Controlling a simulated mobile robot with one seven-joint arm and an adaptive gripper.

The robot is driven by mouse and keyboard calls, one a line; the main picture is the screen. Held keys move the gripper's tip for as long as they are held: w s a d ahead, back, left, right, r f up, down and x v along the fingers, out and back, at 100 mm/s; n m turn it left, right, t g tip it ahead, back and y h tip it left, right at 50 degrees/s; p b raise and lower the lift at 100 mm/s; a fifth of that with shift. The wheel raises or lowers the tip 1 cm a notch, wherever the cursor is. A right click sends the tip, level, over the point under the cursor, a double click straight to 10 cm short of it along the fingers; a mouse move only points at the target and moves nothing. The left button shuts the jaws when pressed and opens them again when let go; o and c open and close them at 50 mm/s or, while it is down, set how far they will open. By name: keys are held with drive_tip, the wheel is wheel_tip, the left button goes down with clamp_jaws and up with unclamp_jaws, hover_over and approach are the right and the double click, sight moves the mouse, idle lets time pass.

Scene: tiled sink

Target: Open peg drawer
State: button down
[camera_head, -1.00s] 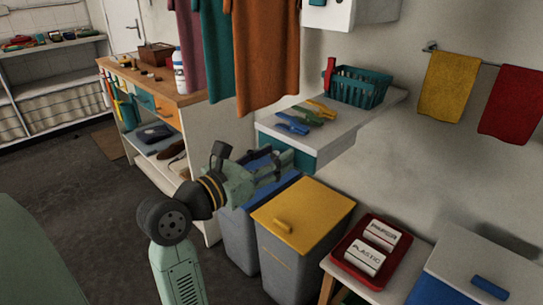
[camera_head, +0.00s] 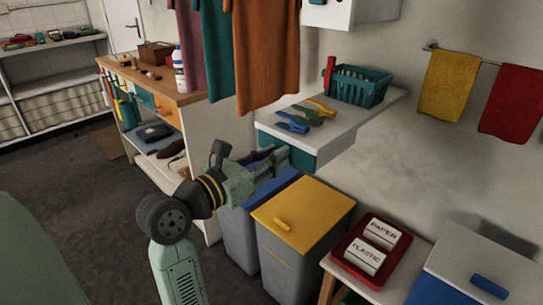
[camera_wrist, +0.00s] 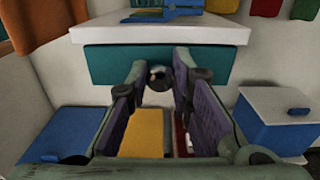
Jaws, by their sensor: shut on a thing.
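The peg drawer (camera_head: 304,159) has a teal front and sits under a white wall shelf. It looks closed, its front close under the shelf edge. In the wrist view the teal front (camera_wrist: 215,66) spans the middle, with a dark round knob (camera_wrist: 158,77) between the fingertips. My gripper (camera_head: 281,158) reaches the drawer front from the left in the head view, and in the wrist view its purple-padded fingers (camera_wrist: 159,82) are shut on the knob. The fingers and the arm hide the knob in the head view.
Below are a yellow-lidded bin (camera_head: 315,205) and a blue-lidded bin (camera_head: 275,185). Clothes (camera_head: 265,60) hang above. A red tray (camera_head: 345,265) lies at lower right.

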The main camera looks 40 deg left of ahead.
drive_tip(key=s+b, duration=0.3)
drive_tip(key=s, duration=0.8)
drive_tip(key=shift+s+a, duration=0.4)
drive_tip(key=shift+a, duration=0.05)
drive_tip(key=c, duration=1.4)
unclamp_jaws()
drive_tip(key=shift+c, duration=0.2)
drive_tip(key=s+a, duration=0.1)
drive_tip(key=s, duration=1.1)
